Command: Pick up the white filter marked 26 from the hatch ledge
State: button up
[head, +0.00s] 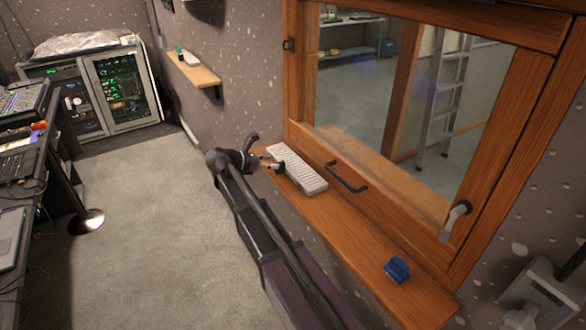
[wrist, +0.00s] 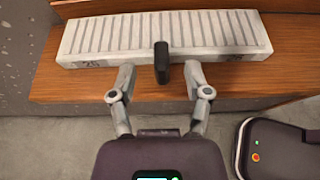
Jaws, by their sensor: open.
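The white filter (head: 297,168) is a long slatted block lying on the wooden hatch ledge (head: 345,238), below the window. In the wrist view the filter (wrist: 190,34) spans the upper part of the picture, and a dark "26" shows on its near side at the left; a second mark at the right is partly unclear. My gripper (head: 272,164) is at the filter's near side in the head view. In the wrist view my gripper (wrist: 160,75) is open, its two fingers spread just short of the filter's near long side. Nothing is between the fingertips except a dark upright handle-like piece (wrist: 161,62).
A blue object (head: 397,269) sits on the ledge at the right. The window frame has a dark handle (head: 346,177) just above the ledge, beside the filter. A small shelf (head: 193,72) juts from the wall farther back.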

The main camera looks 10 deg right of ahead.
aim_at(282, 172)
jog(key=shift+w+d+f+b, duration=0.15)
jog(key=shift+d+f+b, duration=0.4)
jog(key=shift+d, duration=0.05)
jog(key=b+x, duration=0.1)
jog(key=x, duration=0.1)
jog(key=shift+d+f, duration=0.25)
jog(key=shift+w+d+f, duration=0.1)
jog(key=shift+w+d, duration=0.1)
jog(key=shift+d, duration=0.25)
grip_shut()
